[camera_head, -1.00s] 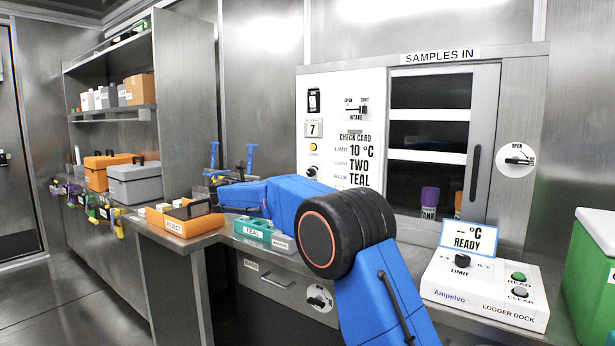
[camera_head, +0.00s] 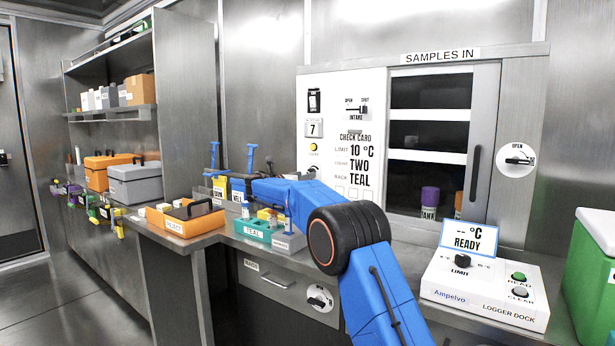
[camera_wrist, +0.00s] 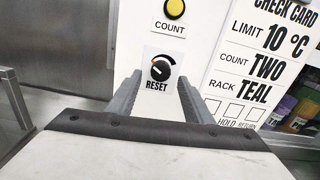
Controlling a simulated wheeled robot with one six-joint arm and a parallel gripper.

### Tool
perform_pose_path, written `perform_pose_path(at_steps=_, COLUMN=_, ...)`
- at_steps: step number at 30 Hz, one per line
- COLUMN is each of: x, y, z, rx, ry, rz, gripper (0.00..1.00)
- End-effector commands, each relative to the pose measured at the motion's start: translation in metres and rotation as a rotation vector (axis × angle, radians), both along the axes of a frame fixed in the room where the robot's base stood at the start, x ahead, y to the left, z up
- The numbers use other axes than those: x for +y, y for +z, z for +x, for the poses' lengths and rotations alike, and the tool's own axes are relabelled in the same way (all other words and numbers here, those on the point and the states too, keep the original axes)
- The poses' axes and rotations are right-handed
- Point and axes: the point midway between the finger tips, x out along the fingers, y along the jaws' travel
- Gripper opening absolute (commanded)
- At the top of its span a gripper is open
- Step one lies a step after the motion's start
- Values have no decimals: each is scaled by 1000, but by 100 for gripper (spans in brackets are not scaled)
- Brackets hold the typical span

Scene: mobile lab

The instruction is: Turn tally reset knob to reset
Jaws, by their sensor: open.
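The tally reset knob (camera_wrist: 160,70) is a black round knob with a pale pointer and an orange arc, above the word RESET on the white panel. In the wrist view it lies ahead of my gripper (camera_wrist: 158,88), between the two finger lines. My gripper is open and empty, and I cannot tell how far its fingertips are from the panel. In the head view my arm covers part of the knob (camera_head: 313,171). The tally counter (camera_head: 313,129) above it reads 7.
A yellow COUNT button (camera_wrist: 174,9) sits just above the knob. The check card (camera_wrist: 262,55) is to its right. Below the panel are a teal rack (camera_head: 254,231) and an orange REJECT tray (camera_head: 185,221) on the bench. The logger dock (camera_head: 485,287) stands at the right.

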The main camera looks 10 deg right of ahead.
Motion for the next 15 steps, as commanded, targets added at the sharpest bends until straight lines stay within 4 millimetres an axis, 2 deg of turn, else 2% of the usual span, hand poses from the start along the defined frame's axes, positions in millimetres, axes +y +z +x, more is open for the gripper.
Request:
perform_pose_path(at_steps=6, x=-18, y=0, z=18, rx=0, ry=0, rz=0, gripper=46)
perform_pose_path(at_steps=15, x=-23, y=1, z=23, rx=-1, ry=0, rz=1, gripper=46)
